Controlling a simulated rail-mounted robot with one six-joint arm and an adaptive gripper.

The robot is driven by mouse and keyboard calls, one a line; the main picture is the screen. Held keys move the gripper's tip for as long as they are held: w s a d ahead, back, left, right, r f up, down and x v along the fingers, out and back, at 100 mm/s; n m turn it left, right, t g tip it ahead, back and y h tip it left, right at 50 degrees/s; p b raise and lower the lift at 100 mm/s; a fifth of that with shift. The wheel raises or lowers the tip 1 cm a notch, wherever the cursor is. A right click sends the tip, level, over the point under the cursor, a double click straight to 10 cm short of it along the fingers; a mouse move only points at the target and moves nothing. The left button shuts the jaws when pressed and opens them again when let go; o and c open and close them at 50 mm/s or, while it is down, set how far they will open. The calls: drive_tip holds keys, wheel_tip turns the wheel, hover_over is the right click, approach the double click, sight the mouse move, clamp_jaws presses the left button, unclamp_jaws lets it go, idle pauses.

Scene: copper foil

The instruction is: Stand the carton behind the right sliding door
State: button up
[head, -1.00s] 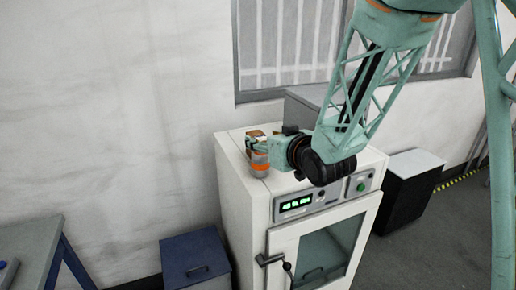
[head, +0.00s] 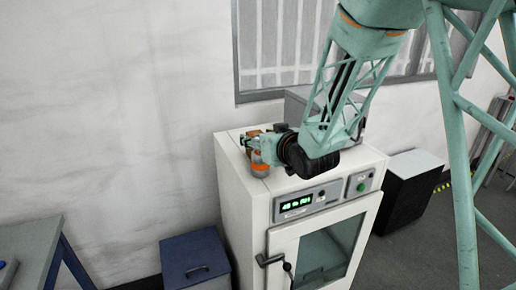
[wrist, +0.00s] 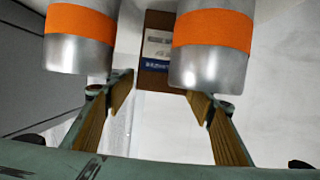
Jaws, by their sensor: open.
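The carton (wrist: 157,52) is brown with a white and blue label. In the wrist view it shows at top centre, beyond the gap between my fingertips and partly hidden by a metal cylinder. In the head view a small brown patch of it (head: 253,133) shows at the left of the white oven's top, behind my gripper. My gripper (wrist: 160,90) is open, its two padded fingers apart with nothing held between them. In the head view my gripper (head: 252,145) points left, low over the oven top. I see no sliding door clearly in either view.
Two orange-banded metal cylinders flank the carton in the wrist view, left (wrist: 80,45) and right (wrist: 212,55). The white oven (head: 240,195) has a glass door and handle. A blue bin (head: 195,258) stands left of it, a black cabinet with a white top (head: 410,190) right.

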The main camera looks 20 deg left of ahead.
drive_tip(key=shift+c, duration=0.3)
drive_tip(key=c, duration=1.1)
drive_tip(key=shift+r, duration=0.1)
drive_tip(key=shift+c, duration=0.2)
drive_tip(key=shift+r+p, duration=0.7)
drive_tip(key=shift+r, duration=4.2)
